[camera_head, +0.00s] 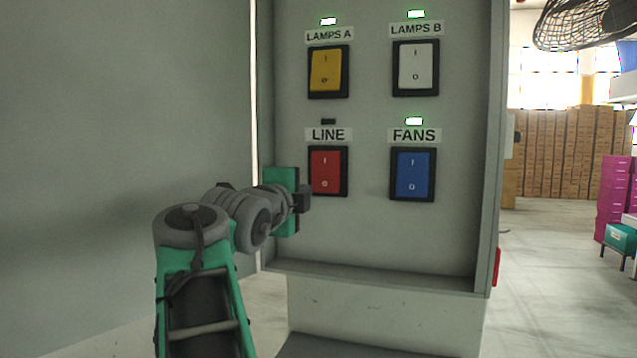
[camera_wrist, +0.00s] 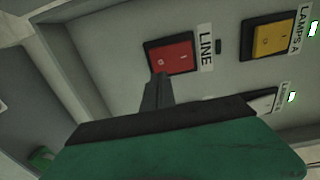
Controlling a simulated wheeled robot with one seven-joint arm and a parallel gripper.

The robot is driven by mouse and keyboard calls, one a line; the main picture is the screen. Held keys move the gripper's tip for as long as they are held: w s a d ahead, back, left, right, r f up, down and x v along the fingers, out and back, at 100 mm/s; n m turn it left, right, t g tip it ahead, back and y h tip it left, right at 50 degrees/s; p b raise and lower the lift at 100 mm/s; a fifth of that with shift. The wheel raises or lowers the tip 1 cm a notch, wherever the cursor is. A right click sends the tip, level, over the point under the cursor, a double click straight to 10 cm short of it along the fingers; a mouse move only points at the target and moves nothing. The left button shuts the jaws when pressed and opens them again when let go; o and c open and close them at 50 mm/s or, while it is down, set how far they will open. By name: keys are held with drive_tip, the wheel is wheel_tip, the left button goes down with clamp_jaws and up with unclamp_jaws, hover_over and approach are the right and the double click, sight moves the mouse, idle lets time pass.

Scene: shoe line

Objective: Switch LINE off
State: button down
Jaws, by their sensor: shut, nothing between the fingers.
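The LINE switch (camera_head: 328,171) is a red rocker in a black frame, at the lower left of the grey panel. The small lamp above its LINE label is dark, while the lamps above the other three switches glow green. My gripper (camera_head: 304,197) is shut and empty, just left of the switch's lower part. In the wrist view the red LINE rocker (camera_wrist: 171,58) lies just beyond the fingertips (camera_wrist: 158,78), which are at its lower end, marked O. I cannot tell whether they touch it.
The yellow LAMPS A switch (camera_head: 327,70) is above LINE, the white LAMPS B switch (camera_head: 415,66) at upper right, and the blue FANS switch (camera_head: 412,173) to the right. The panel box (camera_head: 375,262) has raised side edges. A fan (camera_head: 585,22) and stacked boxes are behind.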

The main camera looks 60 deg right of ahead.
drive_tip(key=d+p, duration=0.1)
drive_tip(key=d, duration=0.2)
drive_tip(key=w+d+p, duration=0.1)
drive_tip(key=d, duration=0.2)
drive_tip(key=d+p, duration=0.1)
drive_tip(key=d, duration=0.3)
drive_tip(key=shift+w+p, duration=0.3)
drive_tip(key=shift+p, duration=0.1)
drive_tip(key=shift+d+f, duration=0.2)
drive_tip(key=shift+d, duration=0.05)
drive_tip(key=shift+d+f+b, duration=0.15)
drive_tip(key=shift+f+b, duration=0.1)
drive_tip(key=shift+b, duration=0.3)
drive_tip(key=shift+w+d+r, duration=0.1)
drive_tip(key=shift+d+r, duration=0.05)
drive_tip(key=b, duration=0.8)
approach(322, 186)
drive_tip(key=s+a+f, duration=0.1)
drive_tip(key=a+f, duration=0.2)
drive_tip(key=a, duration=0.3)
